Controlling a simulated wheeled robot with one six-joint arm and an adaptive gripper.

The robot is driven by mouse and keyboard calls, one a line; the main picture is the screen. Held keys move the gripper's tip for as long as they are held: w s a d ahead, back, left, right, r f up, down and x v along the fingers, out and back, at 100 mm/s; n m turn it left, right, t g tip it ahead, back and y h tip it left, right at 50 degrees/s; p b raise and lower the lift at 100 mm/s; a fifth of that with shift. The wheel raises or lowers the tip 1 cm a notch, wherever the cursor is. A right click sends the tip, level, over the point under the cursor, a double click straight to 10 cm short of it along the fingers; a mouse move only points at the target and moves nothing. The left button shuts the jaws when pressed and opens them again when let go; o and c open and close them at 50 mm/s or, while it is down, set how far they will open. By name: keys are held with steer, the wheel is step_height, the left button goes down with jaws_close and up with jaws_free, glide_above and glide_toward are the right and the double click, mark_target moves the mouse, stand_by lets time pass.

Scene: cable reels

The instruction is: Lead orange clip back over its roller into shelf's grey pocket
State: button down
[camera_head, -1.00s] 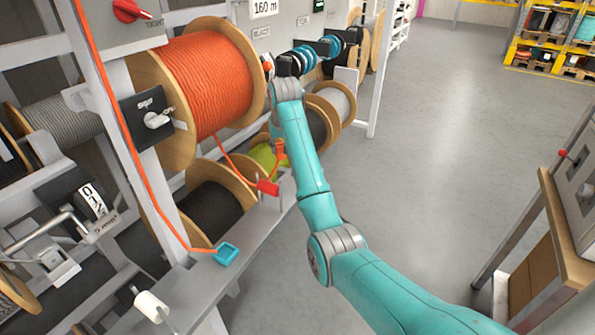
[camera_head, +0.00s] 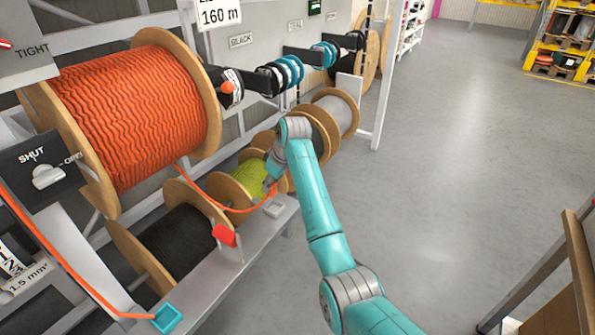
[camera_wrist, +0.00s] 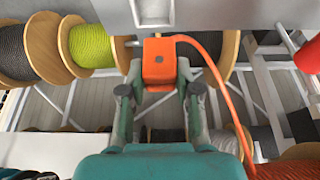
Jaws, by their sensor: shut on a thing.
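The orange clip (camera_wrist: 158,62) is held between the two fingers of my gripper (camera_wrist: 160,88) in the wrist view. In the head view my gripper (camera_head: 270,184) is low at the shelf's far end, and the clip is mostly hidden there. The grey pocket (camera_head: 274,208) sits on the shelf's end just below my gripper. It shows at the top of the wrist view (camera_wrist: 156,12), just beyond the clip. The red roller (camera_head: 225,235) stands left of the pocket; it also shows at the right edge (camera_wrist: 309,56).
An orange cable (camera_head: 198,190) sags from the big orange reel (camera_head: 130,115) to my gripper. A teal pocket (camera_head: 168,318) on the near shelf (camera_head: 215,285) has another orange line ending at it. Green and black reels stand behind the shelf.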

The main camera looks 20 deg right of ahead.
steer(key=shift+w+d+f, duration=0.1)
steer(key=shift+d+f, duration=0.15)
steer(key=shift+d, duration=0.1)
steer(key=shift+d+f, duration=0.15)
steer(key=shift+f, duration=3.2)
steer(key=c, duration=0.7)
jaws_free()
steer(key=v, duration=1.2)
steer(key=shift+f, duration=0.1)
